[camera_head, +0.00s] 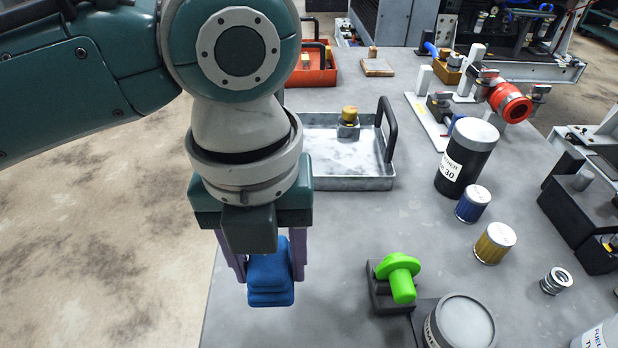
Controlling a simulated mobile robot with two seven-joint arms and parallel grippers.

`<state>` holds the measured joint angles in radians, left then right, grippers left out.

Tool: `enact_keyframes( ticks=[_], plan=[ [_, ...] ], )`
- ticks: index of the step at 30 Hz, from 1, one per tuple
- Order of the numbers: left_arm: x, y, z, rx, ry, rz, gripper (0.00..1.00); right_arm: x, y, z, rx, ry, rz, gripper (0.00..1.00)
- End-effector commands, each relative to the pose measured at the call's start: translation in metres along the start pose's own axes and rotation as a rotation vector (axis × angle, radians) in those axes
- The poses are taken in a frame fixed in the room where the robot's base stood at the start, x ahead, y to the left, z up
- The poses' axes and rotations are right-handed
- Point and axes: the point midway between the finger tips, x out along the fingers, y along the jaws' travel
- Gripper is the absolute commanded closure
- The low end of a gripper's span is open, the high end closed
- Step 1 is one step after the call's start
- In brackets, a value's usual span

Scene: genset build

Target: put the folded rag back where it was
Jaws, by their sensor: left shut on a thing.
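The folded rag (270,282) is a blue, layered bundle near the front left edge of the grey table. My left gripper (268,268) comes down from above and is shut on the rag, one purple finger on each side. The rag hangs below the fingers; I cannot tell whether its underside touches the table. My right gripper does not show, though a dark gripper-like part stands at the right edge and I cannot be sure what it is.
A metal tray (345,183) with a brass-topped fitting stands behind the gripper. A green-knobbed block (400,275) and a grey-lidded canister (462,325) stand right of the rag. A black cylinder (467,160), a blue filter (473,204) and a yellow filter (494,243) stand farther right.

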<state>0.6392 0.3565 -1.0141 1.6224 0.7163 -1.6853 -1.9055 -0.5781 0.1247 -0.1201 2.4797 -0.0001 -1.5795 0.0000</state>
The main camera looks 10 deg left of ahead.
Motion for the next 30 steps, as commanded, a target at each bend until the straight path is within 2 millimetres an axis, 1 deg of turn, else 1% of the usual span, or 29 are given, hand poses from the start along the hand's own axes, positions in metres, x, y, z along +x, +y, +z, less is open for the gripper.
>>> enact_keyframes(
  ticks=[1,3,8,12,15,18,25,29,30],
  plan=[
    [0.015,0.0,-0.001,-0.002,0.004,0.002,1.0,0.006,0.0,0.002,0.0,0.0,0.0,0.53],
    [0.026,0.0,-0.001,0.0,0.002,0.002,1.0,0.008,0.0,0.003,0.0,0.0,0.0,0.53],
    [0.039,-0.001,0.0,0.0,0.0,-0.001,1.0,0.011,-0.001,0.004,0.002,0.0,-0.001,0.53],
    [0.062,0.0,-0.001,-0.001,0.002,0.001,1.0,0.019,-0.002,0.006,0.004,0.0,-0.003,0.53],
    [0.075,0.0,0.0,0.0,0.0,-0.001,1.0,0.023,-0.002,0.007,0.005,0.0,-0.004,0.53],
    [0.08,0.0,0.0,0.001,-0.001,-0.001,1.0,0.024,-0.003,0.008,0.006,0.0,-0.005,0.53],
    [0.079,0.0,0.0,0.001,-0.001,-0.001,1.0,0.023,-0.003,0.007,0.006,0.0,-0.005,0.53],
    [0.084,0.0,0.0,0.0,-0.001,-0.001,1.0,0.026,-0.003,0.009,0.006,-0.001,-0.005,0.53],
    [0.082,0.0,0.0,0.0,-0.001,-0.001,0.41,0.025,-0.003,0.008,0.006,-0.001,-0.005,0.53]
  ],
)
